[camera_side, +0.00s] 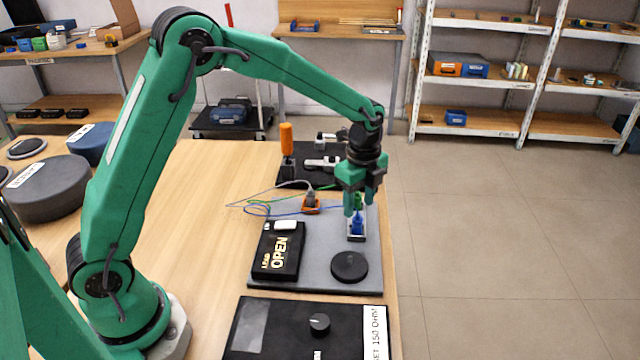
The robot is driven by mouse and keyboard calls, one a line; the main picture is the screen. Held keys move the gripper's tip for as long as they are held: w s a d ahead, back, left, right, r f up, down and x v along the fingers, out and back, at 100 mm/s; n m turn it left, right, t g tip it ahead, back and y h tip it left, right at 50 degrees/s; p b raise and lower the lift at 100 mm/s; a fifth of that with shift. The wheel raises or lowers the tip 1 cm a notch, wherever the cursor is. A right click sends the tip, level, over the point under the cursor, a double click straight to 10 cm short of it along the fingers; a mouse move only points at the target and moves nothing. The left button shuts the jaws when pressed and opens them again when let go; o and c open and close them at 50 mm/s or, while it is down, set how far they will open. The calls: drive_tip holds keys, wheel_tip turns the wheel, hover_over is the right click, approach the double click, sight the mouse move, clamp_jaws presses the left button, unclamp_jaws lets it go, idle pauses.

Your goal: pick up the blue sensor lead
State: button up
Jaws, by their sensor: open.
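The blue sensor lead (357,226) shows as a blue plug standing upright in a small pale holder (356,238) on the grey mat. A thin blue wire loops on the left side of the mat. My gripper (358,204) points down right above the blue plug, with its green fingers apart. The fingertips are at about the plug's top; I cannot tell whether they touch it. The fingers partly hide the plug's upper end.
On the grey mat (325,283) lie a black "LEAD OPEN" box (278,252), a black round disc (349,266) and an orange holder (310,208) with a grey plug. A black panel with a knob (319,324) is in front. An orange-handled tool (286,138) stands behind.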

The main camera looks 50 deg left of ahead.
sight(358, 215)
drive_tip(key=shift+f, duration=0.4)
drive_tip(key=shift+f, duration=0.1)
drive_tip(key=shift+f, duration=2.45)
drive_tip(key=shift+c, duration=0.2)
drive_tip(key=c, duration=0.8)
